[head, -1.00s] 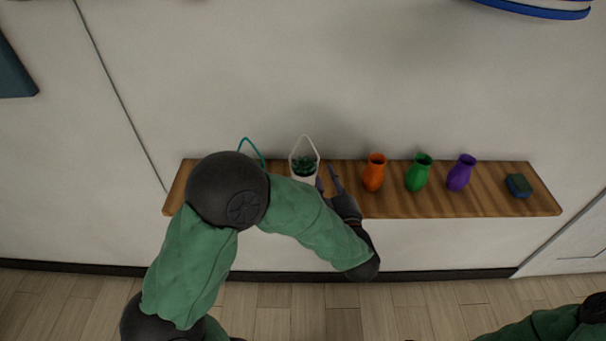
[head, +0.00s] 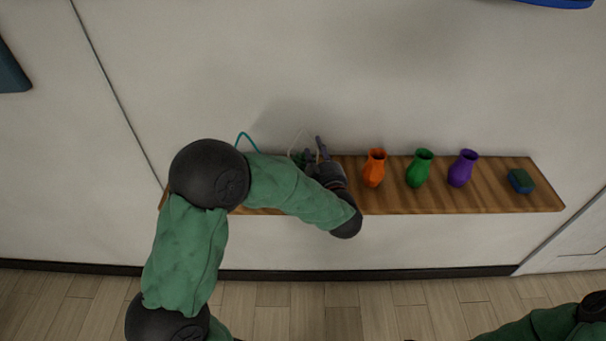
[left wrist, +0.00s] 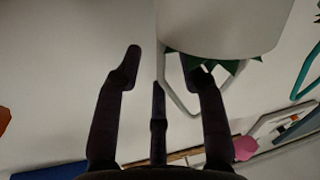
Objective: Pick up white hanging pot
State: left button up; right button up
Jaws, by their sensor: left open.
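The white hanging pot (left wrist: 222,27) fills the top of the left wrist view, with dark green leaves and its white handle loop below. In the head view its handle (head: 292,144) shows faintly against the wall, and my arm and gripper hide most of the body. My left gripper (head: 314,149) is at the pot's right side in the head view. In the left wrist view the gripper (left wrist: 162,60) has its fingers apart. One finger overlaps the leaves and handle; I cannot tell whether it touches them. My right gripper is outside the views.
The wooden shelf (head: 450,200) runs along the wall. Orange (head: 374,170), green (head: 418,170) and purple (head: 462,170) vases stand to the right, then a dark blue-green block (head: 520,181). A teal handle (head: 242,136) shows left of the white pot, its lower part hidden by my arm.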

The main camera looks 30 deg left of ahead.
pick_arm(q)
jog(key=shift+c, duration=0.3)
grip_shut()
jog(key=shift+r, duration=0.1)
jog(key=shift+r+p, duration=0.35)
jog(key=shift+r, duration=0.45)
jog(key=s+r+p, duration=0.5)
jog(key=s+r, duration=0.6)
jog(key=s, duration=0.3)
jog(key=shift+a+r, duration=0.15)
jog(key=shift+r, duration=0.05)
